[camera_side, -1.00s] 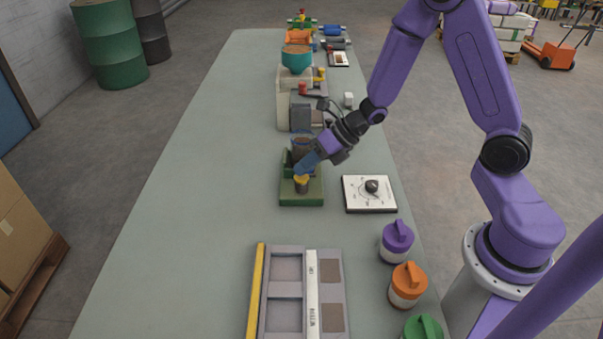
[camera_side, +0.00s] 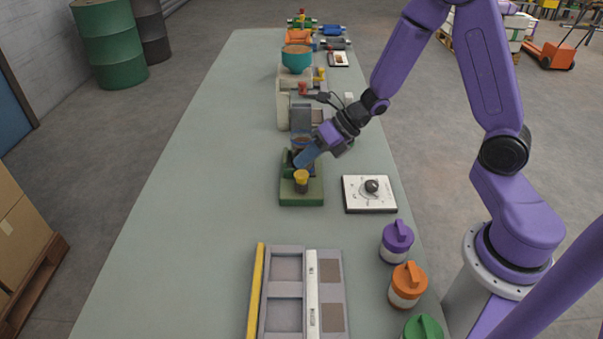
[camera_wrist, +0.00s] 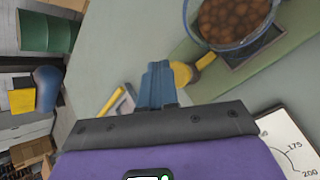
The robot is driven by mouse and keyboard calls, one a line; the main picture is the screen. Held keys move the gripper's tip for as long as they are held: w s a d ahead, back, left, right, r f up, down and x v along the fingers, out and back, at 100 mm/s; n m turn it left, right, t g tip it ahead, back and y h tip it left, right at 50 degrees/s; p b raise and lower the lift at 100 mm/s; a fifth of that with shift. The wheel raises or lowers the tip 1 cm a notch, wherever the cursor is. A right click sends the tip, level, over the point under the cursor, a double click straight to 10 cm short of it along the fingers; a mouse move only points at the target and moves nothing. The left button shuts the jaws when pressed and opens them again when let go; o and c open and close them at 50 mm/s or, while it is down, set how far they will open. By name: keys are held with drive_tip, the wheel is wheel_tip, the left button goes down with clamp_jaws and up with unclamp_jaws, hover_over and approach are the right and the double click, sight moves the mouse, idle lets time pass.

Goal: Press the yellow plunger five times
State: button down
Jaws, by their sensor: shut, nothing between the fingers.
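The yellow plunger (camera_side: 301,176) stands upright at the near end of a green base (camera_side: 302,199). Its yellow knob and stem also show in the wrist view (camera_wrist: 204,61), beside my fingertips. My gripper (camera_side: 299,163) has its blue fingers shut and empty, tilted down from the upper right. The tips are just above and behind the knob in the side view. I cannot tell whether they touch it. In the wrist view, the fingers (camera_wrist: 157,72) partly cover the knob.
A clear bowl of brown pellets (camera_wrist: 235,20) sits on the same base. A white dial panel (camera_side: 369,195) is to its right. Purple (camera_side: 397,241), orange (camera_side: 408,284) and green (camera_side: 424,328) lidded jars line the right edge. The table's left side is clear.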

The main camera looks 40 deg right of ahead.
sight(306, 177)
drive_tip(key=shift+r, duration=0.1)
drive_tip(key=shift+r, duration=2.4)
idle(1.0)
drive_tip(key=shift+s+a+f+n+h, duration=0.2)
drive_tip(key=shift+f+n+h, duration=0.05)
drive_tip(key=shift+n+h, duration=0.25)
drive_tip(key=shift+s+a+f+n+h, duration=0.2)
drive_tip(key=shift+n+h, duration=0.2)
drive_tip(key=shift+h, duration=0.1)
drive_tip(key=shift+s+a+n+h, duration=0.1)
drive_tip(key=shift+s+n+h, duration=0.05)
drive_tip(key=shift+n+h, duration=0.7)
drive_tip(key=shift+r+n+t+h, duration=0.6)
drive_tip(key=shift+n+h, duration=0.15)
drive_tip(key=shift+h, duration=0.2)
drive_tip(key=r, duration=0.1)
drive_tip(key=r+n+t+h, duration=0.2)
drive_tip(key=shift+w+a+r, duration=0.1)
drive_tip(key=shift+w+r, duration=0.15)
drive_tip(key=shift+w, duration=0.05)
